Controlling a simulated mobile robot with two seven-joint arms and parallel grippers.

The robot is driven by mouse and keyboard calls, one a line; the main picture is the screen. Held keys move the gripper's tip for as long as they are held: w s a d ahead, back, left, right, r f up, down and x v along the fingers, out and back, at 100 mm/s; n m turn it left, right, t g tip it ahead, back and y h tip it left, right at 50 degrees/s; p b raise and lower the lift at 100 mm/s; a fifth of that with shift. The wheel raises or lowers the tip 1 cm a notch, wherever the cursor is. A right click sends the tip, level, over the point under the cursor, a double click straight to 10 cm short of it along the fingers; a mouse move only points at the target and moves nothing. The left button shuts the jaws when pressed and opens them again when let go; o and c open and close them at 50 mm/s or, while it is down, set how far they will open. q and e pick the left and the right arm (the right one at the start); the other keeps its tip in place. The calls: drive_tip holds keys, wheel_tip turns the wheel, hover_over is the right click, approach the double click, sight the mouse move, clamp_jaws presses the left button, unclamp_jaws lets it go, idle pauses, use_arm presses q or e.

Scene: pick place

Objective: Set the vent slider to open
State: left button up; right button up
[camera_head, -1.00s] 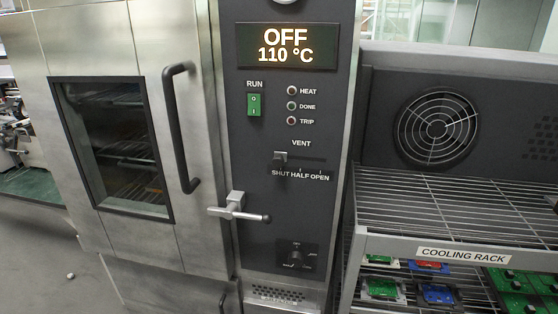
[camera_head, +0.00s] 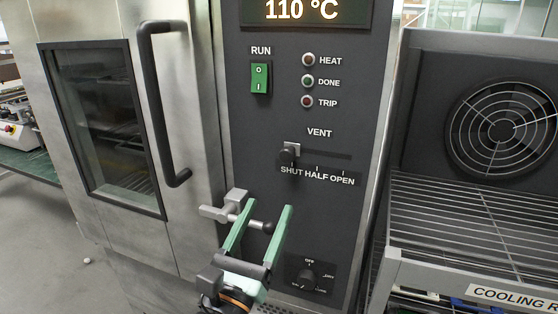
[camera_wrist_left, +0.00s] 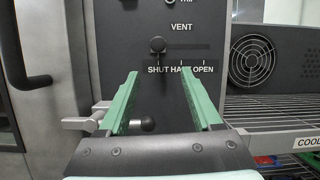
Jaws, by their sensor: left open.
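The vent slider (camera_head: 289,153) is a small dark knob with a grey block, under the VENT label on the dark control panel (camera_head: 340,220). It stands at the left end of its slot, at SHUT; HALF and OPEN are marked to its right. It also shows in the left wrist view (camera_wrist_left: 158,45). My left gripper (camera_head: 266,209) is open and empty, with green fingers pointing up, below the slider and apart from it. In the left wrist view its fingertips (camera_wrist_left: 159,72) lie below the knob, either side of it. My right gripper is not in view.
The door latch lever (camera_head: 238,212) sits just left of and behind my left fingers. The oven door handle (camera_head: 163,105) is at left. A rotary knob (camera_head: 307,278) is below right. The cooling rack (camera_head: 470,225) stands at right. The panel between slider and gripper is clear.

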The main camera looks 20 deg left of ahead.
sight(286, 158)
use_arm(q)
drive_tip(key=shift+m, duration=0.5)
drive_tip(key=x, duration=0.4)
drive_tip(key=r+p+x, duration=0.1)
drive_tip(key=x, duration=0.3)
drive_tip(key=p+x, duration=0.1)
drive_tip(key=x, duration=0.3)
drive_tip(key=shift+a+r, duration=0.15)
drive_tip(key=shift+r, duration=0.3)
clamp_jaws()
idle(0.4)
